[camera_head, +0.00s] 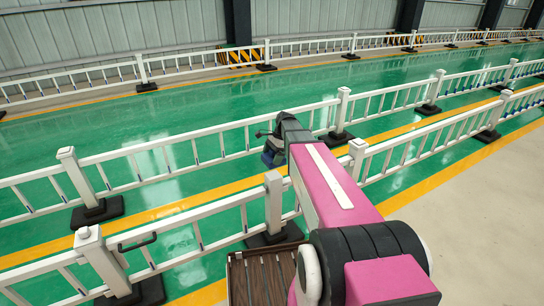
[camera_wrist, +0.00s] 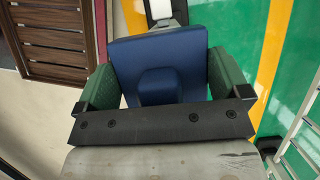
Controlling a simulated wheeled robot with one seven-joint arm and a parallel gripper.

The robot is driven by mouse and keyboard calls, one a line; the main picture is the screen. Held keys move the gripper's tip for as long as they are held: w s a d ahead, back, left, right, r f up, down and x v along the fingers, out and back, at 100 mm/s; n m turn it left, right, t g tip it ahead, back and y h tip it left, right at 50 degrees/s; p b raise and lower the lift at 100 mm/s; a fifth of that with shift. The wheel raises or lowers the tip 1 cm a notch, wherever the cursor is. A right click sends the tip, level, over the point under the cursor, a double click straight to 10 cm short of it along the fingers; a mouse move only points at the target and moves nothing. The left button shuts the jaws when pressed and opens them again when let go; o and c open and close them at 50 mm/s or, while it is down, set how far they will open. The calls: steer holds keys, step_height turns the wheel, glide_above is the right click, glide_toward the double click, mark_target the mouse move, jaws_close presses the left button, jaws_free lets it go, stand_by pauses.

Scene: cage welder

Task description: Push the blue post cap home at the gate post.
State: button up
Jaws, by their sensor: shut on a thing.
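The blue post cap (camera_wrist: 130,55) is a square blue block with a smaller raised block on its near face. In the wrist view my gripper (camera_wrist: 163,75) has its green pads shut on the left and right sides of the cap. A white post-like piece (camera_wrist: 160,8) with a dark base shows just beyond it, mostly hidden by the cap. In the head view my gripper (camera_head: 273,150) shows as a dark shape with a bit of blue, above the fence area. A gate-like panel with a black handle (camera_head: 137,243) runs between a near-left post (camera_head: 100,258) and a grey-topped post (camera_head: 273,205). I cannot tell which is the gate post.
A brown slatted wooden box (camera_head: 262,278) stands at the foot of the grey-topped post; it also shows in the wrist view (camera_wrist: 58,45). White fence rows (camera_head: 165,150) with black feet cross the green floor. Bare pale floor (camera_head: 470,220) lies at right.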

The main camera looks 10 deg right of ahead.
stand_by(0.4)
glide_above(271, 176)
steer(key=shift+w+d+f, duration=0.1)
steer(key=shift+d+f, duration=0.1)
steer(key=shift+f, duration=1.4)
steer(key=shift+w+d+f, duration=0.1)
steer(key=shift+d+f, duration=0.05)
steer(key=shift+f, duration=1.45)
steer(key=shift+f, duration=1.95)
steer(key=o, duration=0.5)
steer(key=shift+f, duration=0.1)
steer(key=shift+o, duration=0.3)
steer(key=v, duration=1)
steer(key=shift+r, duration=0.3)
steer(key=s+a+f+n+h, duration=0.1)
steer(key=s+f+n+h, duration=0.1)
steer(key=s+n, duration=0.5)
steer(key=s+a+f+n+t+h, duration=0.1)
steer(key=s+n, duration=0.6)
steer(key=s, duration=0.8)
steer(key=shift+a+f+h, duration=0.5)
steer(key=shift+f+h, duration=0.05)
steer(key=shift+h, duration=0.15)
